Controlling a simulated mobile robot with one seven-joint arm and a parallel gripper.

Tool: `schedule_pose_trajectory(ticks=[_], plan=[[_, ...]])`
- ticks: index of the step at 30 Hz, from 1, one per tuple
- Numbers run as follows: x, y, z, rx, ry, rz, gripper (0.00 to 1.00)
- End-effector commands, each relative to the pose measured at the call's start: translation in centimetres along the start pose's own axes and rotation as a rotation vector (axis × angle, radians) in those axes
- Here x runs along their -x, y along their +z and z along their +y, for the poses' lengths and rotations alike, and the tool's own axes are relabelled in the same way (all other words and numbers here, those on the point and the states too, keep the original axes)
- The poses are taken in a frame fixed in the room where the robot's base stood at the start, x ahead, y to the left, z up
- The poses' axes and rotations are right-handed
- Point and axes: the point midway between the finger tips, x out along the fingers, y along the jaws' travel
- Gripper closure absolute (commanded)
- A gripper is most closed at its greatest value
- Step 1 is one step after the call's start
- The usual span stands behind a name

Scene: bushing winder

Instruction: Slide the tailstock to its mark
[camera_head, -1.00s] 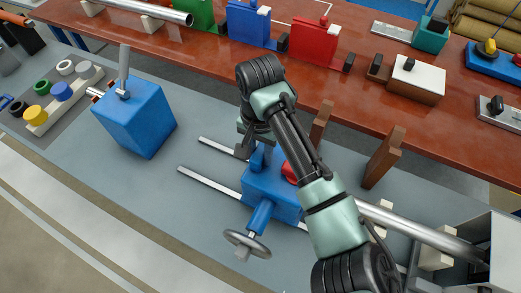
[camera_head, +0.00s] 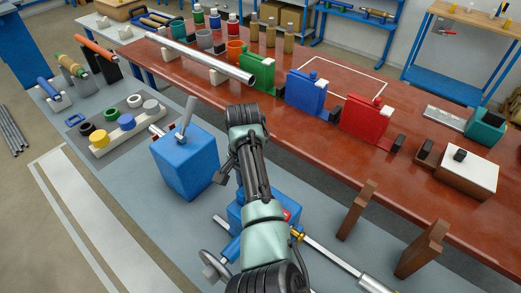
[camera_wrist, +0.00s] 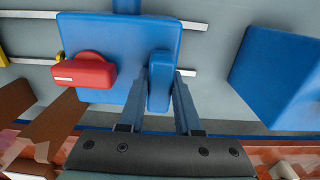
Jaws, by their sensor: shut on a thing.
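The tailstock is a blue block (camera_head: 236,213) on two pale rails, partly hidden behind my arm in the head view. In the wrist view, the tailstock (camera_wrist: 105,35) carries a red knob (camera_wrist: 82,72) and an upright blue handle (camera_wrist: 160,80). My gripper (camera_wrist: 160,88) has one finger on each side of the handle and is shut on it. A grey handwheel (camera_head: 214,265) sticks out of the tailstock's near side. Short rail ends (camera_wrist: 194,25) show between the tailstock and a blue box (camera_head: 185,160). I cannot make out a mark.
The blue box, with a grey lever (camera_head: 186,115) on top, also stands close by in the wrist view (camera_wrist: 278,72). Brown uprights (camera_head: 356,210) stand right of my arm. The red-brown bench (camera_head: 330,135) behind holds blocks and a metal tube.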

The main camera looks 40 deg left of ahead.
Motion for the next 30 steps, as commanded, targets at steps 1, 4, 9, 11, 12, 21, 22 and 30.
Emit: schedule_pose_trajectory(ticks=[1,4,9,11,12,21,22,30], plan=[[0.12,-0.15,-0.58,0.003,-0.005,0.007,1.00],[0.18,-0.16,-0.97,0.003,-0.005,0.007,1.00],[0.28,-0.19,-1.15,0.002,-0.007,0.009,1.00],[0.31,-0.19,-1.17,0.002,-0.008,0.009,1.00],[0.32,-0.19,-1.19,0.002,-0.008,0.009,1.00],[0.28,-0.15,-1.13,0.002,-0.007,0.008,0.38],[0.25,-0.14,-1.10,0.002,-0.006,0.007,0.38],[0.33,-0.11,-0.95,0.001,-0.003,0.004,0.38]])
